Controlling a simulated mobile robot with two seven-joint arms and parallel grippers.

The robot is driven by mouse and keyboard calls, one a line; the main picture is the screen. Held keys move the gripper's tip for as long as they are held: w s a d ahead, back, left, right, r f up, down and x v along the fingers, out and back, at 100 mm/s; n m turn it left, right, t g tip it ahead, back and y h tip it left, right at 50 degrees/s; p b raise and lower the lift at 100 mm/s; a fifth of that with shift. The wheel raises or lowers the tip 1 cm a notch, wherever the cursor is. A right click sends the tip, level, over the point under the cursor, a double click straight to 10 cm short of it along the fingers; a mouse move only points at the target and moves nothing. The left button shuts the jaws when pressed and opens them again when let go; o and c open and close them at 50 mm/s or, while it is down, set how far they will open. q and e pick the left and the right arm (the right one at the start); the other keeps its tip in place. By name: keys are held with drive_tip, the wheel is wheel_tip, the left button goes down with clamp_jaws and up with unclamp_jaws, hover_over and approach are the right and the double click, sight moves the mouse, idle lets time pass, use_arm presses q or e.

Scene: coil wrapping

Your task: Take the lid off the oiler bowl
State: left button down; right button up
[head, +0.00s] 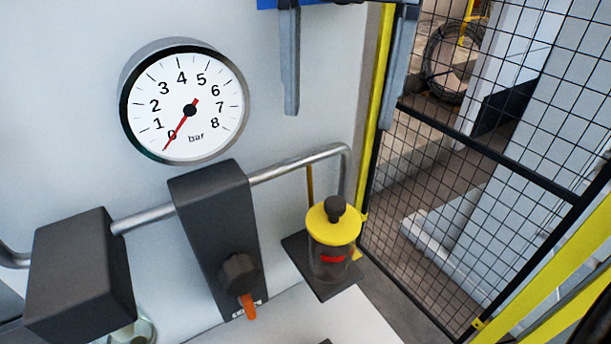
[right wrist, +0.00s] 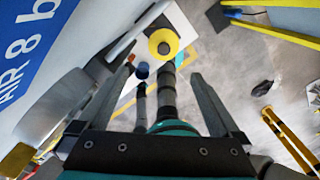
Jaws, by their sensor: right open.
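The oiler bowl (head: 328,265) is a clear cup with a red mark, standing on a dark bracket plate (head: 298,246). Its yellow lid (head: 321,230) sits on top, with a black knob (head: 335,207) at its centre. The right wrist view also shows the lid (right wrist: 154,39) and knob (right wrist: 164,48), beyond the fingertips. My right gripper (head: 340,116) is open and empty above the lid, its two grey fingers pointing down and apart from it. The right wrist view shows the gripper (right wrist: 160,75) too. My left gripper is not in view.
A pressure gauge (head: 205,120) reading about zero is on the wall panel. A metal pipe (head: 290,165) runs behind the bowl. A dark block with a black knob and orange tab (head: 248,306) stands left of it. A mesh fence (head: 490,180) with a yellow post is close on the right.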

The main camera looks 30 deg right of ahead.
hover_over(336, 202)
drive_tip(key=f, duration=0.5)
drive_tip(key=shift+s+a, duration=0.2)
wheel_tip(336, 202, down, 4)
drive_tip(key=shift+w+f+p, duration=0.1)
drive_tip(key=shift+f+p, duration=0.1)
drive_tip(key=shift+p, duration=0.2)
drive_tip(key=shift+f, duration=0.3)
drive_tip(key=f, duration=0.1)
drive_tip(key=f+p, duration=0.1)
drive_tip(key=f, duration=0.1)
drive_tip(key=shift+w+d+f, duration=0.15)
drive_tip(key=shift+d, duration=0.05)
drive_tip(key=shift+f+p, duration=0.3)
drive_tip(key=shift+f, duration=0.5)
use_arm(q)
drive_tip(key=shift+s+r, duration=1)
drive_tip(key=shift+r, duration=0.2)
use_arm(e)
drive_tip(key=shift+c, duration=0.2)
